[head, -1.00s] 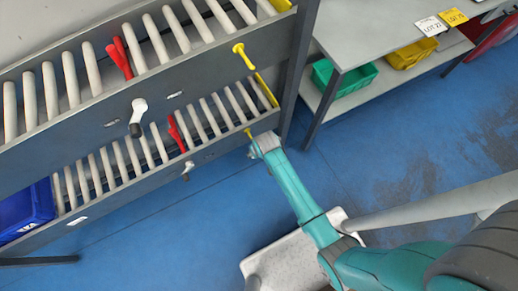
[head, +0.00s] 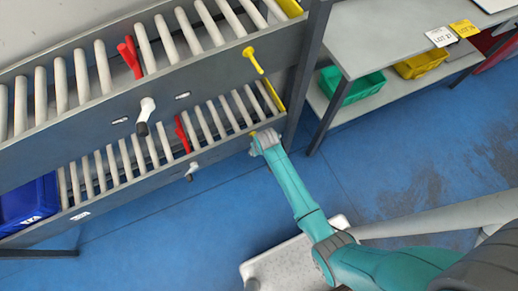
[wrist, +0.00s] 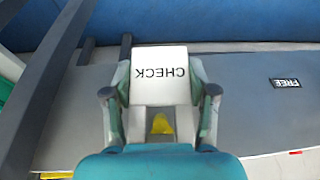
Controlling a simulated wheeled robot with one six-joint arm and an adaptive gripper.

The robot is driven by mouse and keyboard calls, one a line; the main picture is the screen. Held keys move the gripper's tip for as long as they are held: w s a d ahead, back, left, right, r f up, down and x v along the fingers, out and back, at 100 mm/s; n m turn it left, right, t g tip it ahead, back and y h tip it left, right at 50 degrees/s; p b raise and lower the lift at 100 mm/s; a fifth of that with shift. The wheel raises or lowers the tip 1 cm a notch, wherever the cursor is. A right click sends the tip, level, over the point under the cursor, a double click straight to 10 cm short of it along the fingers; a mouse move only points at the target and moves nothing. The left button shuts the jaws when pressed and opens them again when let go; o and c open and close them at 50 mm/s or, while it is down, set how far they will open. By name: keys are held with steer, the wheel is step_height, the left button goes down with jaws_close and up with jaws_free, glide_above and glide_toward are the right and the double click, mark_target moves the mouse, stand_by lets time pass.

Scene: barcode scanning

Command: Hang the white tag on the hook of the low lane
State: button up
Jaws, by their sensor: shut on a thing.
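My gripper (wrist: 160,105) is shut on the white tag (wrist: 158,75), which reads CHECK, upside down in the wrist view. A yellow piece (wrist: 162,125), apparently the low lane's hook, shows between my fingers just below the tag. I cannot tell whether the tag touches it or hangs on it. In the head view my gripper (head: 262,143) is at the right end of the low lane (head: 150,172), by a small bit of yellow (head: 253,134). The tag is hidden there.
The upper lane, with its yellow hook (head: 253,60), is above. A black FREE label (wrist: 286,83) is on the low lane's side. Red levers stand on both lanes. A blue bin (head: 28,203) is at left. A table (head: 375,40) with tags is at right.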

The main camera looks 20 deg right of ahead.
stand_by(0.4)
steer(key=o, duration=1)
steer(key=v, duration=1.2)
